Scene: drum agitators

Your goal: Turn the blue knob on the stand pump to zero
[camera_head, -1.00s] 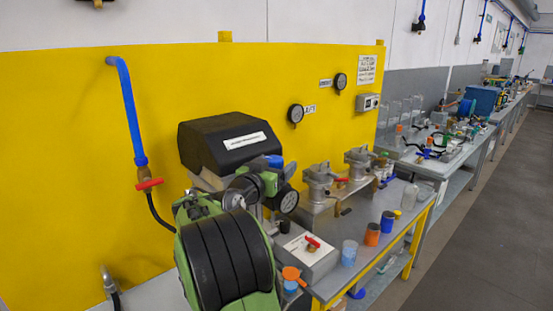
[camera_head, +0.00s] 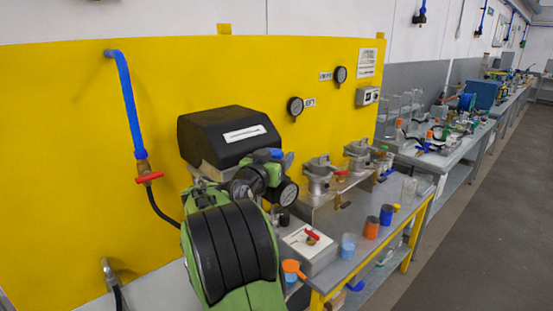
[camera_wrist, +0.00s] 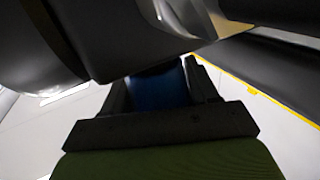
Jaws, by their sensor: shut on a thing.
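The stand pump with a black cover (camera_head: 205,133) and a white label stands against the yellow panel, behind my arm. The knob's marking and angle cannot be read. In the head view my arm hides much of the pump's front, and the fingers are hard to make out.
A blue pipe with a red valve (camera_head: 149,177) is on the left. The floor at right (camera_head: 450,220) is clear.

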